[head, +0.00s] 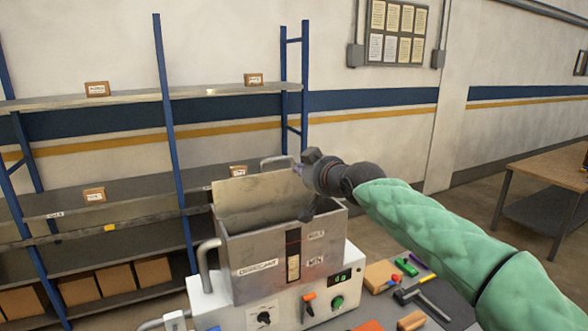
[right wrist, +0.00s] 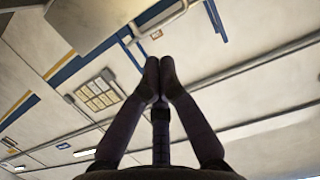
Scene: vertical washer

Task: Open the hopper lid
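The hopper (head: 265,260) is a grey metal box on a white machine base. Its lid (head: 252,197) stands raised and tilted up at the back of the box, and the mouth is uncovered. A bar handle (head: 275,160) shows at the lid's top edge. My right gripper (head: 306,168) is beside the lid's upper right corner; whether it touches the lid I cannot tell. In the right wrist view its two fingertips (right wrist: 160,72) are together with nothing seen between them, and a grey panel, probably the lid (right wrist: 75,25), is at upper left. My left gripper is not in view.
The machine base (head: 285,313) has knobs and a small display. Tools and blocks lie on the grey bench (head: 450,297) to the right. Blue-posted shelving (head: 110,205) with boxes stands behind left. A wooden table (head: 555,168) is at far right.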

